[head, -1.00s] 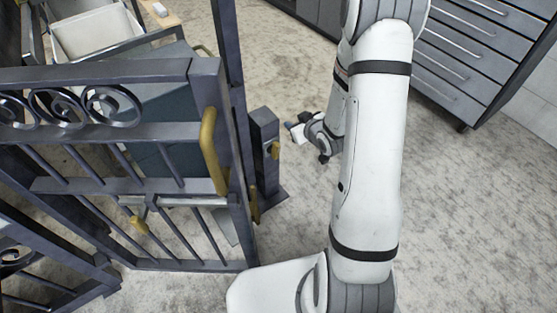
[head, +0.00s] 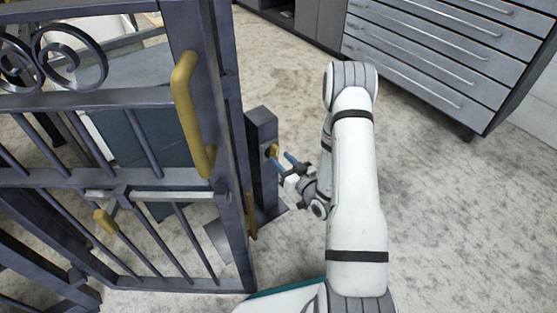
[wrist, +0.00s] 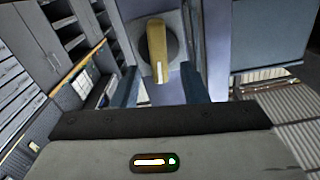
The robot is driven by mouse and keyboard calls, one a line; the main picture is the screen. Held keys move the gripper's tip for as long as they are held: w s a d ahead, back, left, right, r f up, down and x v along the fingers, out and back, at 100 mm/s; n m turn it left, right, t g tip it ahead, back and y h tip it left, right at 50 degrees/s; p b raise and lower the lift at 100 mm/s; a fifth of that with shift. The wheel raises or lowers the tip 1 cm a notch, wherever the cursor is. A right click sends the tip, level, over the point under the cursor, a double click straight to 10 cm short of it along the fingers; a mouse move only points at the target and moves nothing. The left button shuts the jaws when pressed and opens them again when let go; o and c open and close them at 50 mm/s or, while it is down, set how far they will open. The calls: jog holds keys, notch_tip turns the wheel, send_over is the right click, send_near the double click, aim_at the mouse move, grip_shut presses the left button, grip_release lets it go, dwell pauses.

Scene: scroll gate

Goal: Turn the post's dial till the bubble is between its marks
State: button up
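The post (head: 262,165) stands upright just right of the gate, with the brass dial (head: 271,151) on its side facing my arm. In the wrist view the dial's brass handle (wrist: 157,45) points nearly straight down in front of a dark round disc (wrist: 174,43), with a pale line near its lower end. My gripper (head: 282,163) is at the dial; its blue fingers also show in the wrist view (wrist: 160,80). They are apart, with the handle's lower end between them and gaps on both sides. I cannot make out the bubble or its marks.
The dark metal gate (head: 150,180) with a brass pull handle (head: 190,115) stands close left of the post. A grey drawer cabinet (head: 440,60) is at the back right. The floor (head: 450,210) right of my arm is clear.

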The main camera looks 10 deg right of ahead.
aim_at(274, 154)
jog(key=shift+x, duration=1.15)
grip_shut()
jog(key=shift+f+n+b, duration=0.2)
jog(key=shift+n+b, duration=0.3)
jog(key=shift+b, duration=0.35)
jog(key=shift+a+r+n, duration=0.1)
jog(key=shift+r+n, duration=0.1)
jog(key=shift+n, duration=0.3)
